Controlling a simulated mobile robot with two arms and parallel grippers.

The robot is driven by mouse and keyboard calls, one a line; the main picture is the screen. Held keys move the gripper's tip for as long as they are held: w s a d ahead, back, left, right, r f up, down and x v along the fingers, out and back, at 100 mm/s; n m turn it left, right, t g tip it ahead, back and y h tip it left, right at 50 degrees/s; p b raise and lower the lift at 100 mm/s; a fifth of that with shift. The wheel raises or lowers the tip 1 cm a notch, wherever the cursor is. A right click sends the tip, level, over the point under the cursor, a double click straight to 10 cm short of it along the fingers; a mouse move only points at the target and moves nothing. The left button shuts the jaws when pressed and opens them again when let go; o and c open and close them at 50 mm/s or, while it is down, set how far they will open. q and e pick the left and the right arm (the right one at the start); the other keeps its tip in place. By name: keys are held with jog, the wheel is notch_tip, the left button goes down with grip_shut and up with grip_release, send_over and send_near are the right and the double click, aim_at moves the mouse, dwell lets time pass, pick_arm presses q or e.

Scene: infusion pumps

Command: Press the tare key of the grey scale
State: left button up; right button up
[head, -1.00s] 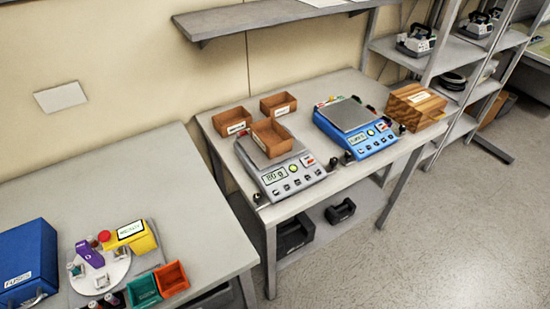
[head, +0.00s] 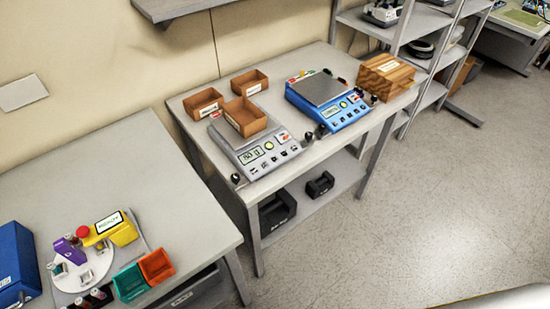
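The grey scale (head: 262,158) stands on the middle table, with a brown open box (head: 245,116) on its pan. Its front panel has a small lit display (head: 249,155), a round greenish button and a row of dark keys; the key labels are too small to read, so I cannot tell which is the tare key. Neither of my grippers is in view.
A blue scale (head: 325,101) stands right of the grey one on the same table (head: 289,175). Brown boxes (head: 203,102) and a wooden stack (head: 388,76) flank them. A left table (head: 115,172) holds bins and a round tray. Open floor (head: 400,220) lies in front.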

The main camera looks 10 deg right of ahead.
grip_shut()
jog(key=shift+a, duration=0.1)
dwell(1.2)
